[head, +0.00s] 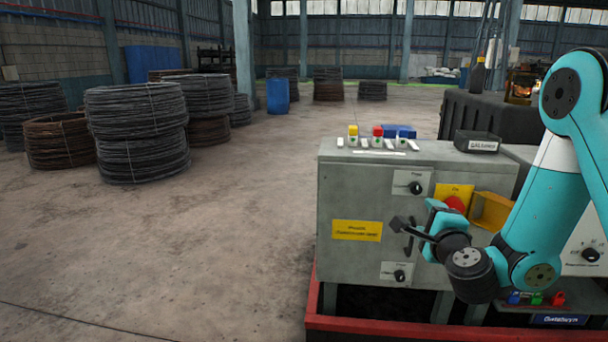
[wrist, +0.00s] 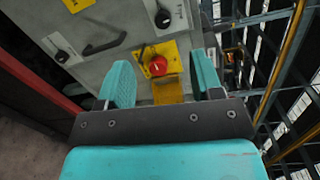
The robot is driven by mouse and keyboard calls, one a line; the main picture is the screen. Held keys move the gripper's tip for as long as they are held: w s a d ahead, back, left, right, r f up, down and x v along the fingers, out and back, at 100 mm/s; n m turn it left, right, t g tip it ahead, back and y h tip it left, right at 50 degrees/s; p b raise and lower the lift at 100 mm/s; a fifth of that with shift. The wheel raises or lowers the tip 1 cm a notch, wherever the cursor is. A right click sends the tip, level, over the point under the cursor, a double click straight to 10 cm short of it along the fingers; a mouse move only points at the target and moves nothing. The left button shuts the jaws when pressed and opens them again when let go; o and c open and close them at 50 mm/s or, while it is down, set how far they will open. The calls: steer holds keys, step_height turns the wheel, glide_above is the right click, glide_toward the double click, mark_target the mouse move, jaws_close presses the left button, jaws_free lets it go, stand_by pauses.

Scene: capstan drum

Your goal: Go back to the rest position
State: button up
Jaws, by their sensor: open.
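My gripper (head: 416,228) is in front of the grey control cabinet (head: 338,190), near its black handle. In the wrist view my gripper (wrist: 163,82) is open, with its two teal fingers spread and nothing between them touching. The red knob (wrist: 157,66) on its yellow plate shows between the fingers, beyond them. The black handle (wrist: 104,38) also shows in the wrist view.
The cabinet stands on a red-edged base (head: 350,325). Small coloured blocks (head: 377,131) sit on its top. A yellow bin (head: 490,211) juts from its front. Wire coils (head: 137,135) and a blue barrel (head: 278,96) stand behind.

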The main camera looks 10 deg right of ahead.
steer(key=s+a+r+n+g+y, duration=0.2)
steer(key=s+a+n+g+y, duration=0.15)
steer(key=a+n, duration=0.3)
steer(key=s+a+r+n+g+y, duration=0.2)
steer(key=s+a+n+y, duration=0.1)
steer(key=a+n+y, duration=0.3)
steer(key=s+a+r+n+g+y, duration=0.3)
steer(key=a+n, duration=0.2)
steer(key=a, duration=0.3)
steer(key=s+d+n+g+h, duration=0.1)
steer(key=s+n+g, duration=0.3)
steer(key=s, duration=0.6)
steer(key=s+d+n+g+h+p, duration=0.1)
steer(key=s+d+n+g+h, duration=0.1)
steer(key=s+n+g+h, duration=0.2)
steer(key=s+n, duration=0.3)
steer(key=s, duration=0.3)
steer(key=shift+s+r+g, duration=0.25)
steer(key=shift+s+g, duration=0.1)
steer(key=shift+s, duration=0.05)
steer(key=shift+h, duration=0.25)
